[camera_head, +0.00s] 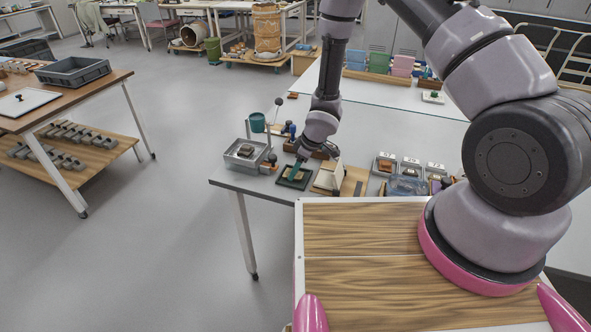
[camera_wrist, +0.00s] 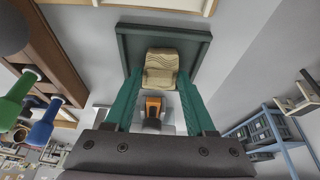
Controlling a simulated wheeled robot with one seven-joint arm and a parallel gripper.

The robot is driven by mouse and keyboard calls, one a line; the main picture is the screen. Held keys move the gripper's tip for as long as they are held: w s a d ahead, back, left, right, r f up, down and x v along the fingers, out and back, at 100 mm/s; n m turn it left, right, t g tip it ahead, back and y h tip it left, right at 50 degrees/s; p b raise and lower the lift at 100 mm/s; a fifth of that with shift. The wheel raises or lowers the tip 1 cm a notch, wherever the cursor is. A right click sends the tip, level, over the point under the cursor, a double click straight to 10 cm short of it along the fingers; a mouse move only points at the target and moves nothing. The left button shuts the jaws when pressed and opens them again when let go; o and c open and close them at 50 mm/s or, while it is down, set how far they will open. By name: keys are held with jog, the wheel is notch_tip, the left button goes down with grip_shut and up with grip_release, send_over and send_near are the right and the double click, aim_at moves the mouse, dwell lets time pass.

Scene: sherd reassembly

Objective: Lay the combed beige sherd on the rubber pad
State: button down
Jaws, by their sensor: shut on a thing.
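The combed beige sherd (camera_wrist: 161,66), with wavy grooves, is between the tips of my gripper's teal fingers (camera_wrist: 161,82) in the wrist view. My gripper is shut on it. The dark square rubber pad (camera_wrist: 124,48) with a raised edge lies behind the sherd, which appears inside its outline. I cannot tell whether the sherd touches the pad. In the head view my gripper (camera_head: 296,168) points down over the dark pad (camera_head: 284,183) near the table's front left; the sherd is not clear there.
A grey box with a brown piece (camera_head: 245,151) stands left of the pad. A pale angled block (camera_head: 327,176) is close on its right. Labelled trays (camera_head: 385,164) and a clear basin (camera_head: 405,187) lie farther right. Tools with green and blue handles (camera_wrist: 42,132) stand at left in the wrist view.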

jog(key=shift+f, duration=0.1)
jog(key=c, duration=0.5)
grip_release()
jog(key=v, duration=1.2)
jog(key=shift+r, duration=0.2)
